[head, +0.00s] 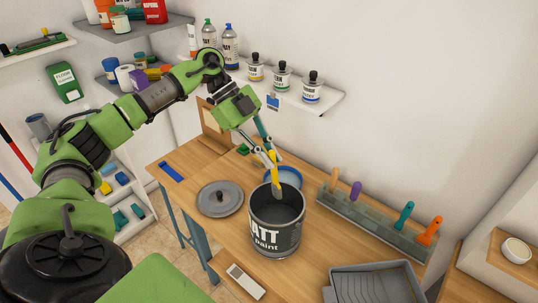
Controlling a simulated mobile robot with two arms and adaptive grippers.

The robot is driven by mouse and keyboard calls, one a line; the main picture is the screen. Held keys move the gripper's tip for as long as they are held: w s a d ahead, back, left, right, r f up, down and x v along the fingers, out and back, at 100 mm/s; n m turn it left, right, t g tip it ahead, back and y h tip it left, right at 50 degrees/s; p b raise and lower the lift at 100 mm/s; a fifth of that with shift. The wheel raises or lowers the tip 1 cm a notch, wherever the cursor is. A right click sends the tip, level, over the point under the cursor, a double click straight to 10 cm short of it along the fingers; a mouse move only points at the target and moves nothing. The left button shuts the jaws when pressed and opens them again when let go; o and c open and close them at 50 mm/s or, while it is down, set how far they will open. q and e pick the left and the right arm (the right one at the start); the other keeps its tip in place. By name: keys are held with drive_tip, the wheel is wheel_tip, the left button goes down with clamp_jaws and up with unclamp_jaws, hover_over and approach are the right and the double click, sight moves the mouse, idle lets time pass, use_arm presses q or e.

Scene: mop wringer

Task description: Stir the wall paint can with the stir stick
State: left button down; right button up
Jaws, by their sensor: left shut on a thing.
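The wall paint can (275,238) is a dark grey open can with white lettering, upright on the wooden workbench. My left gripper (264,151) is above and behind the can and shut on the yellow stir stick (274,172). The stick points down, and its lower end shows against the far inner side of the can's mouth. I cannot tell how deep the tip is; the paint surface is hard to make out. My right gripper is not in view.
A grey lid (219,199) lies left of the can, and a blue round item (287,175) is behind it. A rack (372,226) with several coloured-handled tools stands to the right. A grey paint tray (376,284) lies front right. Bottles and jars stand on the wall shelf (318,106).

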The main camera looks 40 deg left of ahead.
use_arm(q)
wheel_tip(320, 180, up, 4)
idle(0.5)
